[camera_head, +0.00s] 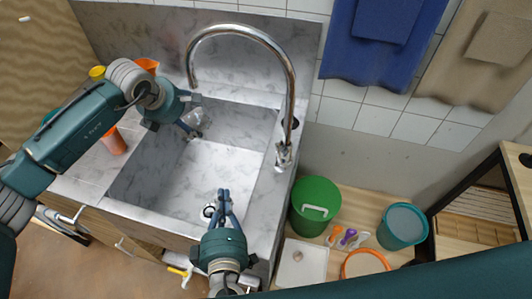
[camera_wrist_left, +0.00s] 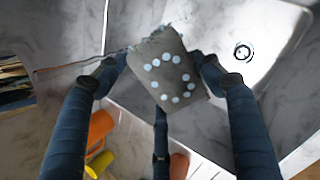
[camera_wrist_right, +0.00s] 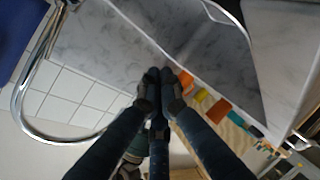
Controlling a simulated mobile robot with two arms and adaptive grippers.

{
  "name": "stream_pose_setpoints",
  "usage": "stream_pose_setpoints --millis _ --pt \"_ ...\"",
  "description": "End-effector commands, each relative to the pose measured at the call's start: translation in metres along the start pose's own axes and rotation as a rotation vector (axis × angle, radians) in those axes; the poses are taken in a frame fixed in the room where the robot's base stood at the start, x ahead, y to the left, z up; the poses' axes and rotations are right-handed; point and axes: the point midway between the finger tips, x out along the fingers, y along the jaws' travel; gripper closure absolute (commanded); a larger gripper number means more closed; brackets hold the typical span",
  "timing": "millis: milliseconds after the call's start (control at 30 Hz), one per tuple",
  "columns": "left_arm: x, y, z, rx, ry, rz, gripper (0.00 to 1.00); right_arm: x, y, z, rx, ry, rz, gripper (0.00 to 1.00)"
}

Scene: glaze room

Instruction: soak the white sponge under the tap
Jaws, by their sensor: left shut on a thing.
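My left gripper (camera_head: 191,126) is over the back left of the sink basin (camera_head: 200,185), below the tap's spout (camera_head: 240,32). It is shut on a block that I take for the sponge (camera_wrist_left: 168,68). The block looks grey in the left wrist view, with a ring of pale dots on its face. In the head view the fingers partly hide the sponge (camera_head: 197,115). No stream of water is plain to see at the spout. My right gripper (camera_head: 222,192) is over the front right of the basin. Its fingers are together and empty, also in the right wrist view (camera_wrist_right: 160,76).
Orange cups (camera_head: 114,142) stand left of the basin. The tap's base (camera_head: 283,155) is on the right rim. A drain (camera_head: 209,211) lies near the right gripper. A green bucket (camera_head: 315,205) and a teal bucket (camera_head: 402,227) stand to the right.

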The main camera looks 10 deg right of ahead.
Motion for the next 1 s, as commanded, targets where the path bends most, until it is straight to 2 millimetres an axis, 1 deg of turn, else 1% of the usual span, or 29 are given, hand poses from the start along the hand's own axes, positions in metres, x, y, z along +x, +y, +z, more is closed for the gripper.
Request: stream_pose_setpoints --millis 33,100,200,300,433,567,900,933,1000 --pt "0.0 0.0 0.0 0.0 0.0 0.0 0.54 0.001 0.015 0.009 -0.103 -0.043 0.063 1.0" --pt "0.0 0.0 0.0 0.0 0.0 0.0 0.54 -0.001 0.035 0.02 -0.227 -0.102 0.142 1.0" --pt "0.0 0.0 0.0 0.0 0.0 0.0 0.54 -0.006 0.057 0.03 -0.348 -0.169 0.224 1.0" --pt "0.0 0.0 0.0 0.0 0.0 0.0 0.54 -0.009 0.07 0.035 -0.413 -0.208 0.268 1.0" --pt "0.0 0.0 0.0 0.0 0.0 0.0 0.54 -0.004 0.078 0.038 -0.439 -0.225 0.289 1.0" --pt "0.0 0.0 0.0 0.0 0.0 0.0 0.54 0.015 0.085 0.041 -0.437 -0.225 0.289 1.0" --pt "0.0 0.0 0.0 0.0 0.0 0.0 0.54 0.083 0.108 0.052 -0.436 -0.224 0.288 1.0" --pt "0.0 0.0 0.0 0.0 0.0 0.0 0.54 0.084 0.108 0.054 -0.437 -0.223 0.285 1.0" --pt "0.0 0.0 0.0 0.0 0.0 0.0 0.54 0.073 0.109 0.066 -0.436 -0.222 0.282 1.0"
